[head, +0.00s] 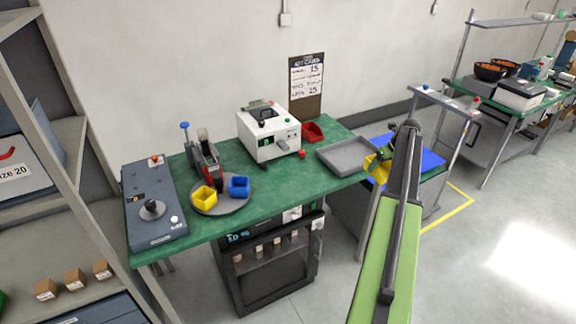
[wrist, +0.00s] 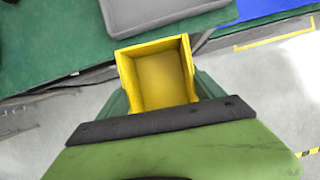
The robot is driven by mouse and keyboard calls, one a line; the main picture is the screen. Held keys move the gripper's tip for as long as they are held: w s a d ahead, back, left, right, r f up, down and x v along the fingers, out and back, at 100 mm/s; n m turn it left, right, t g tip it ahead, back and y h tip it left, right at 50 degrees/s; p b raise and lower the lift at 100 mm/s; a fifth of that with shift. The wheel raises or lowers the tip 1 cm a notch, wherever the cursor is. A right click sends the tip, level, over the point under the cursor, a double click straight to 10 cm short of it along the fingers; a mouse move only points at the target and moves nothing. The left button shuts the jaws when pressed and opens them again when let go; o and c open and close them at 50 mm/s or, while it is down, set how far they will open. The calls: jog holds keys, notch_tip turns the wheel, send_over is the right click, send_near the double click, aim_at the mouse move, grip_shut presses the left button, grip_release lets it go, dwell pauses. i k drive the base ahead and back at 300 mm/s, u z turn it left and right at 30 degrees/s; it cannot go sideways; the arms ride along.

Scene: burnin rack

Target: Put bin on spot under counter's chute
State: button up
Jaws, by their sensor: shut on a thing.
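My gripper (head: 382,160) is shut on a yellow bin (head: 374,168), held near the right end of the green workbench. In the wrist view the bin (wrist: 124,80) is upright, open-topped and empty between my green fingers. A white box machine (head: 268,134), perhaps the counter, stands on the bench with a grey chute-like part (head: 284,145) on its front. A small red piece (head: 301,154) lies by its front right corner. Any marked spot under the chute is too small to tell. A second yellow bin (head: 204,195) and a blue bin (head: 239,186) sit on a round grey plate (head: 212,209).
A grey tray (head: 345,153) lies on the bench, left of my gripper. A blue mat (head: 430,159) is to the right. A grey control box (head: 152,212) fills the left end. Green bench surface (head: 270,182) is clear before the white machine.

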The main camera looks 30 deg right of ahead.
aim_at(286, 167)
jog(key=i, duration=0.9)
jog(key=u, duration=0.05)
